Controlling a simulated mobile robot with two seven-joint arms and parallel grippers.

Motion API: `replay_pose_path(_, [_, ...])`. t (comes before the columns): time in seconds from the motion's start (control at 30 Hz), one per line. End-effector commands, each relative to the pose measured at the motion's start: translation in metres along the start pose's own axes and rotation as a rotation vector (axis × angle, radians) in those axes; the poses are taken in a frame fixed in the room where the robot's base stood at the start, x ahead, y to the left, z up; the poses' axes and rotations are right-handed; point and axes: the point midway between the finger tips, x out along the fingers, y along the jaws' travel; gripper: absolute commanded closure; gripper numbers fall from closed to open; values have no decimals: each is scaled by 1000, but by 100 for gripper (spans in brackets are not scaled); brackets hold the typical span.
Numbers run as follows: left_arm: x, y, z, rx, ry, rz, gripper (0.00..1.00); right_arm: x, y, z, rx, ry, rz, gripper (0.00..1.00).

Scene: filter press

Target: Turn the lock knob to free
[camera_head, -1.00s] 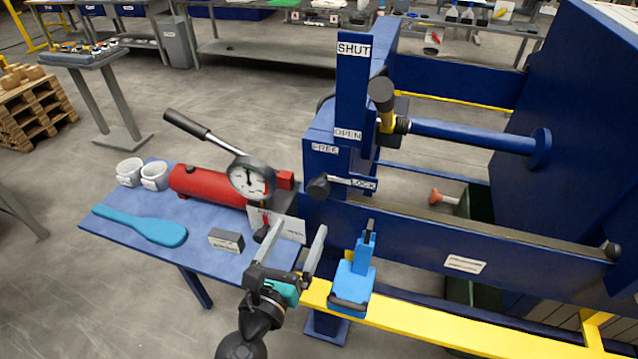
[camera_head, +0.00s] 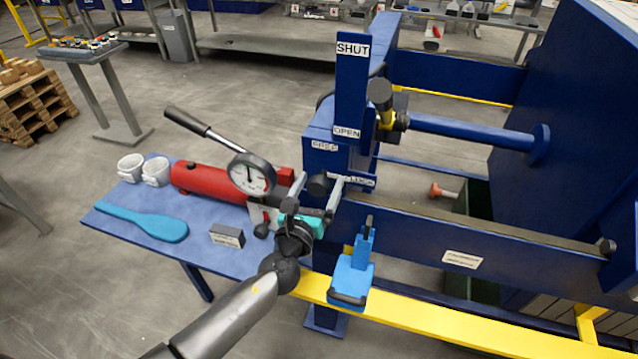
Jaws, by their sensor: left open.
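The lock knob (camera_head: 318,186) is a dark round knob on the blue press post (camera_head: 325,166), with a lever that reaches right to the LOCK label (camera_head: 360,180). The FREE label (camera_head: 325,146) is above it. My left gripper (camera_head: 318,193) is open, its two fingers reaching up at the knob, one on the left and one on the right of it in the picture. I cannot tell whether the fingers touch it. The right finger hides part of the lever. My right gripper is not in view.
A red hand pump (camera_head: 207,184) with a gauge (camera_head: 251,174) stands just left on the blue side table (camera_head: 200,235). A blue paddle (camera_head: 145,220), a small grey block (camera_head: 227,236) and white cups lie there too. A blue bracket (camera_head: 352,275) sits on the yellow rail (camera_head: 420,316).

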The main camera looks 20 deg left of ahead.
Motion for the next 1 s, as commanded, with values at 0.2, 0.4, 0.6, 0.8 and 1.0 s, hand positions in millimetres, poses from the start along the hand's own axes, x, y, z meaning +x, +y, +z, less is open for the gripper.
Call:
replay_pose_path(0.2, [0,0,0,0,0,0,11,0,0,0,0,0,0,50])
replay_pose_path(0.4, [0,0,0,0,0,0,32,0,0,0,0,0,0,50])
replay_pose_path(0.6, [0,0,0,0,0,0,55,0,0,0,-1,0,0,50])
replay_pose_path(0.8, [0,0,0,1,0,0,77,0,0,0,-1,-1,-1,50])
replay_pose_path(1.0, [0,0,0,1,0,0,96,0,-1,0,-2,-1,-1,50])
